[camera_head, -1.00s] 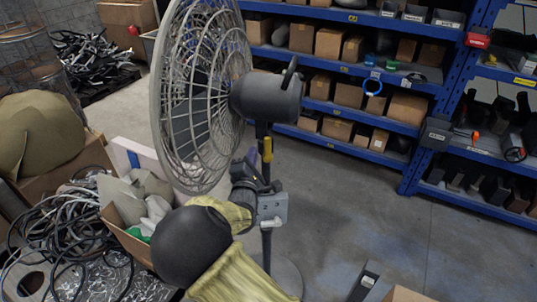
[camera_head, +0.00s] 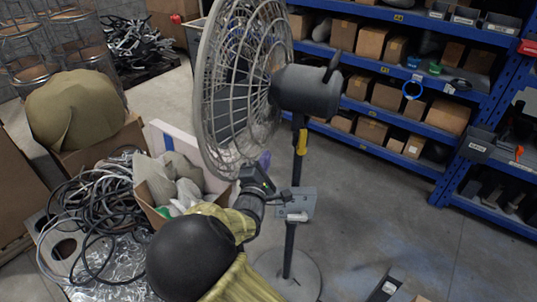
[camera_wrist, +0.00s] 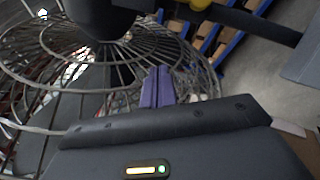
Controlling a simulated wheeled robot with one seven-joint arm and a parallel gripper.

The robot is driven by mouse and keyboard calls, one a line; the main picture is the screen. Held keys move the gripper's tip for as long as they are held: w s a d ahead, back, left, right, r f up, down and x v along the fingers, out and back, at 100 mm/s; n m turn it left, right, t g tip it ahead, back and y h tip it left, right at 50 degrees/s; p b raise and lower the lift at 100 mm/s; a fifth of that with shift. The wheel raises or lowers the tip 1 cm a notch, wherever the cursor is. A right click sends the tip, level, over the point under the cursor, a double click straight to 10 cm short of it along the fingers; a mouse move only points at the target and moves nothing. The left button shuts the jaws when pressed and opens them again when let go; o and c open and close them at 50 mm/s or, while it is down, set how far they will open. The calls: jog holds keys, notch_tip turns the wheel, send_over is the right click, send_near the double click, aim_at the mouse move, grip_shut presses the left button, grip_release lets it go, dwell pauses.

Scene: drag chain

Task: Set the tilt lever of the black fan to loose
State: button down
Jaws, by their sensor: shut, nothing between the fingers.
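The black fan (camera_head: 305,92) stands on a pole with a round base, its wire cage facing left; the cage also shows in the wrist view (camera_wrist: 62,115). A yellow lever (camera_head: 301,142) hangs near upright along the pole, just below the motor housing; I take it to be the tilt lever. A small yellow part shows at the top of the wrist view (camera_wrist: 200,4). My gripper (camera_head: 264,160) is left of the pole, slightly below the lever and apart from it. Its purple fingers (camera_wrist: 157,87) are together and empty, near the cage wires.
A grey box (camera_head: 297,204) is fixed to the pole below the lever, close to my wrist. A carton of cloths (camera_head: 152,207) and coiled cables (camera_head: 95,215) lie at left. Blue shelving (camera_head: 455,82) stands behind.

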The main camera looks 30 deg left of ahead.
jog(key=v, duration=0.4)
jog(key=shift+s+d+r+b, duration=0.1)
jog(key=shift+r+b, duration=0.1)
jog(key=shift+b, duration=0.15)
jog(key=shift+d, duration=0.1)
